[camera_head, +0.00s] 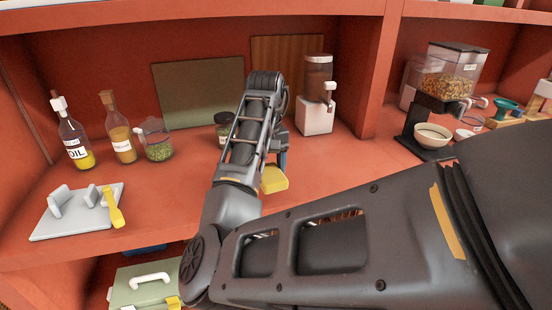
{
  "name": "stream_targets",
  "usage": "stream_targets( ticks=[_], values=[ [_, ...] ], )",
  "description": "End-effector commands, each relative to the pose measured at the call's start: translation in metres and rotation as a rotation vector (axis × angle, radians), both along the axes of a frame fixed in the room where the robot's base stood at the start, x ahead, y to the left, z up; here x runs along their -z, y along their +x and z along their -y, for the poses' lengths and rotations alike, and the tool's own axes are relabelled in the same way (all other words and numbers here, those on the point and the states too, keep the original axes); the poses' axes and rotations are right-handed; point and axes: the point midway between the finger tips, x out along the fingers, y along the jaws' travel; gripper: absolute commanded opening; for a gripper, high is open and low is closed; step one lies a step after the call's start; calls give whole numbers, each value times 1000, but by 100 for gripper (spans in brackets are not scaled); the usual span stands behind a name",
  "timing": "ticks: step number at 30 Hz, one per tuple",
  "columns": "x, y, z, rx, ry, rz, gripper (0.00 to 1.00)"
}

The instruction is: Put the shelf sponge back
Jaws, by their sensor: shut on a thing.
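A yellow sponge (273,180) shows at the end of my arm, above the red shelf (340,165). My gripper (280,163) is shut on the sponge. The arm hides much of the gripper and part of the sponge. I cannot tell whether the sponge touches the shelf surface.
An oil bottle (72,140), an orange-brown bottle (121,135), a glass jug (157,142) and a dark-lidded jar (224,128) stand left of my gripper. A white-based dispenser (315,115) stands behind right. A grey rack (75,222) sits front left. A cereal dispenser (450,75) and bowl (432,138) are right, past a divider.

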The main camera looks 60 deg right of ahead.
Motion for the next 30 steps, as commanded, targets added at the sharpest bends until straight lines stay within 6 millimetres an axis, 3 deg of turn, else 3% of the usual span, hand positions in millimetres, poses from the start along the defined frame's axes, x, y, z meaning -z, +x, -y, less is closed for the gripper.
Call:
stream_targets(
  ticks=[8,21,30],
  values=[
    [18,13,-61,-136,-1,-2,44],
    [69,50,-227,-513,-2,-5,44],
    [90,66,-300,-675,1,-4,44]
  ],
)
